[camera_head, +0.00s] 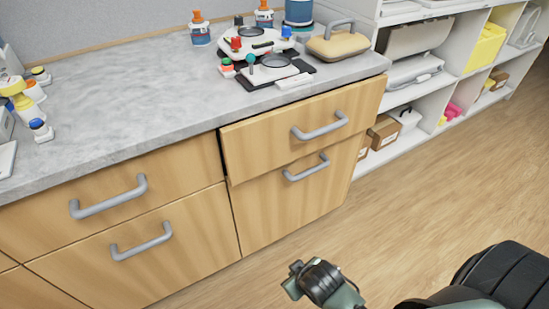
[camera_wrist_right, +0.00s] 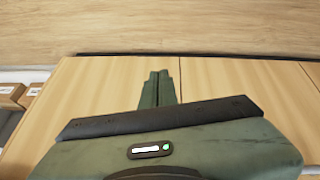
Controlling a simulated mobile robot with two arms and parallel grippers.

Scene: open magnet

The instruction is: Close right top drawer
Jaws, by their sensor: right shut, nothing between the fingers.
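The right top drawer (camera_head: 270,140) in the head view has a light wood front and a grey bar handle (camera_head: 320,127). It stands slightly open, its front proud of the drawer below, with a dark gap at its left edge. My right gripper (camera_head: 292,281) is low in front of the cabinet, apart from the drawer. In the right wrist view its fingers (camera_wrist_right: 160,85) are shut together and empty, with wood cabinet fronts (camera_wrist_right: 215,85) beyond them. No handle shows in that view. My left gripper is not in view.
The lower right drawer (camera_head: 280,200) and the left drawers (camera_head: 90,190) look shut. The grey countertop (camera_head: 120,90) holds lab equipment at the back right. An open shelf (camera_head: 400,95) with boxes stands at right. The wood floor (camera_head: 420,190) in front is clear.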

